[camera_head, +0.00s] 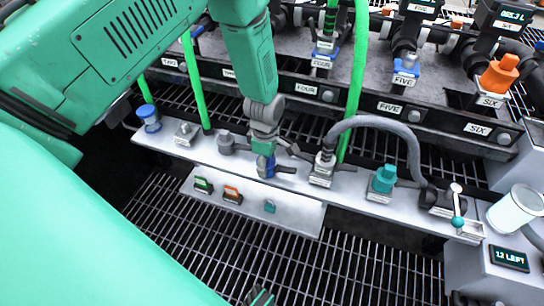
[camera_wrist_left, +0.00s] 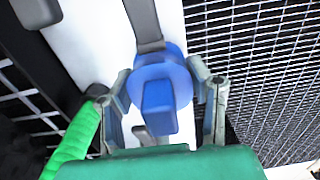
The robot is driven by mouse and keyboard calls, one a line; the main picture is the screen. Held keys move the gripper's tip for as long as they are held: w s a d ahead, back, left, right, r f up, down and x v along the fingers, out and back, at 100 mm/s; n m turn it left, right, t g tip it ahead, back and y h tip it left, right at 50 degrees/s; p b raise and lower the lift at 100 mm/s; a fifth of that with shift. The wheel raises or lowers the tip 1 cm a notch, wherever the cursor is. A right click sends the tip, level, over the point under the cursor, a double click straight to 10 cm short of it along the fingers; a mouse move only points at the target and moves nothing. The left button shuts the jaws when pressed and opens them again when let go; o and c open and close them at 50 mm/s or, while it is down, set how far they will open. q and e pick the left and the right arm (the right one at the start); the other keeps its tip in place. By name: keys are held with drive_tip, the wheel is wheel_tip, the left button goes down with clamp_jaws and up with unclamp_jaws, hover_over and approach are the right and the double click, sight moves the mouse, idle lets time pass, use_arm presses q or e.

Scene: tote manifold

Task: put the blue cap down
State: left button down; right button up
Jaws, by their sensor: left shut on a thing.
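My left gripper (camera_head: 265,152) is shut on the blue cap (camera_head: 265,167), over the long pale shelf (camera_head: 345,188). In the left wrist view, the blue cap (camera_wrist_left: 158,88) has a round flange and a raised square block, and the two grey fingers (camera_wrist_left: 163,95) flank it. A grey lever (camera_wrist_left: 146,25) shows behind the cap. I cannot tell whether the cap touches the fitting or shelf below it. A small green and dark piece (camera_head: 260,298) at the bottom edge of the head view may be part of my right gripper; its jaws are hidden.
Another blue cap (camera_head: 150,118) is at the shelf's left end. A fitting with a grey hose (camera_head: 375,121) and a teal cap (camera_head: 383,179) stand to the right. A lower ledge (camera_head: 296,215) carries green, orange and teal pieces. Green hoses rise behind; open grating lies in front.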

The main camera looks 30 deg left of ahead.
use_arm(q)
drive_tip(key=shift+w+a, duration=0.25)
drive_tip(key=shift+w, duration=0.1)
drive_tip(key=w, duration=0.2)
drive_tip(key=w+a+b, duration=0.1)
drive_tip(key=shift+w+f, duration=0.15)
drive_tip(key=shift+w, duration=0.25)
drive_tip(key=shift+s+d+f+b, duration=0.15)
drive_tip(key=shift+f+b, duration=0.1)
drive_tip(key=shift+b, duration=0.3)
drive_tip(key=shift+r, duration=0.15)
drive_tip(key=c, duration=0.8)
unclamp_jaws()
drive_tip(key=shift+o, duration=0.2)
